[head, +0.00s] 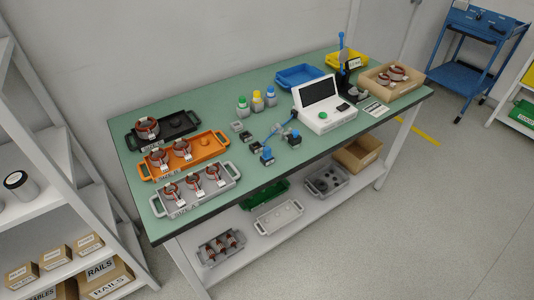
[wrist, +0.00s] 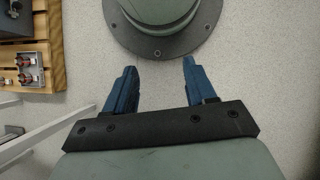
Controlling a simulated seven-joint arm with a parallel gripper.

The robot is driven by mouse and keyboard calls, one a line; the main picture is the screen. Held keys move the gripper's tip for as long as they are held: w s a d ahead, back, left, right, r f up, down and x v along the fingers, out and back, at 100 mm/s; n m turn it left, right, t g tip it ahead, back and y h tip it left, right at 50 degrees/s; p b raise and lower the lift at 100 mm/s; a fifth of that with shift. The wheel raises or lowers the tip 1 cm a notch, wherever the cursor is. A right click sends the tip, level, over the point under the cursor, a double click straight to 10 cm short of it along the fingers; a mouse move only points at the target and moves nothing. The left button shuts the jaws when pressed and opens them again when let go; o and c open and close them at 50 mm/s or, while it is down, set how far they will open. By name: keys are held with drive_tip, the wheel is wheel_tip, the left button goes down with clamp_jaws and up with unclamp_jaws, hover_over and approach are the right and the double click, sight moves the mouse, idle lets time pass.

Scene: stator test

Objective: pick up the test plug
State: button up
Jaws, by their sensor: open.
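A blue plug-like piece (head: 267,154) sits in a dark holder near the front edge of the green-topped bench; a blue cable (head: 277,131) appears to run up from it towards the white tester. A second blue-topped piece (head: 294,137) sits just right of it. Which one is the test plug I cannot tell for sure. The white tester (head: 325,118) has a raised dark screen and a green button. My gripper (wrist: 159,66) is open and empty in the wrist view, its blue fingers apart above grey floor. It does not show in the head view, and no plug shows in the wrist view.
Black, orange (head: 203,149) and grey (head: 223,182) trays with copper-wound stators fill the bench's left end. Bottles (head: 257,103), a blue bin (head: 299,75) and a tan tray (head: 374,88) stand at the back and right. A wooden pallet (wrist: 41,52) lies left in the wrist view.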

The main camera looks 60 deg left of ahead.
drive_tip(key=w+a+r+n+t, duration=0.2)
drive_tip(key=w+a+r, duration=0.2)
drive_tip(key=w+a, duration=0.3)
drive_tip(key=w+a+r+n+t, duration=0.2)
drive_tip(key=w+a+r, duration=0.25)
drive_tip(key=a, duration=0.45)
wheel_tip(320, 180, up, 49)
drive_tip(key=n+t+y, duration=0.3)
drive_tip(key=n+y, duration=0.4)
drive_tip(key=n, duration=0.2)
hover_over(267, 148)
drive_tip(key=w+d, duration=0.1)
drive_tip(key=d, duration=0.3)
drive_tip(key=shift+s+a+f+n+g+h, duration=0.2)
drive_tip(key=shift+a+f+n, duration=0.4)
drive_tip(key=shift+f, duration=1.7)
drive_tip(key=shift+s+a+f+n+g+h, duration=0.1)
drive_tip(key=shift+a+f+n+g+h, duration=0.45)
drive_tip(key=shift+f, duration=1.75)
drive_tip(key=shift+s+a+f+n+t+y, duration=0.2)
drive_tip(key=shift+a+f, duration=0.7)
drive_tip(key=shift+f, duration=1.4)
